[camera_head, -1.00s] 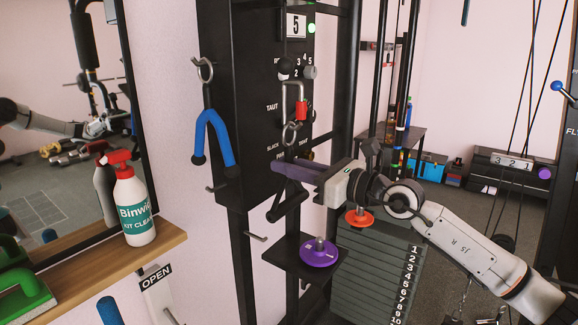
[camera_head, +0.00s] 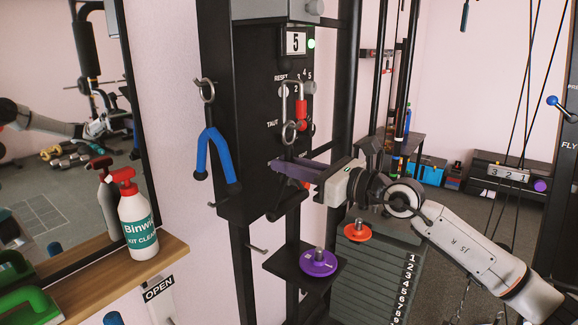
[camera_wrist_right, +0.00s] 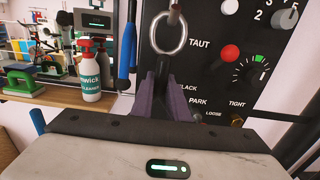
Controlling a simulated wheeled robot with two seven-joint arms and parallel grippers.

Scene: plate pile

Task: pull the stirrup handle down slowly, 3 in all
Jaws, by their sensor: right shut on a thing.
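The black stirrup handle (camera_head: 286,205) hangs in front of the black machine panel, below a metal ring (camera_head: 290,133) and a hook with a red part. My right gripper (camera_head: 290,170) has its purple fingers shut on the handle's upper part, just under the ring. In the right wrist view the handle's dark top (camera_wrist_right: 162,72) stands between the two purple fingers (camera_wrist_right: 162,100), with the ring (camera_wrist_right: 170,33) above. The fingers and gripper body hide part of the handle. My left gripper is not in view.
A blue handle (camera_head: 214,155) hangs left. A purple disc (camera_head: 318,262) and an orange disc (camera_head: 357,231) sit below. A spray bottle (camera_head: 138,225) stands on the wooden shelf (camera_head: 105,280).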

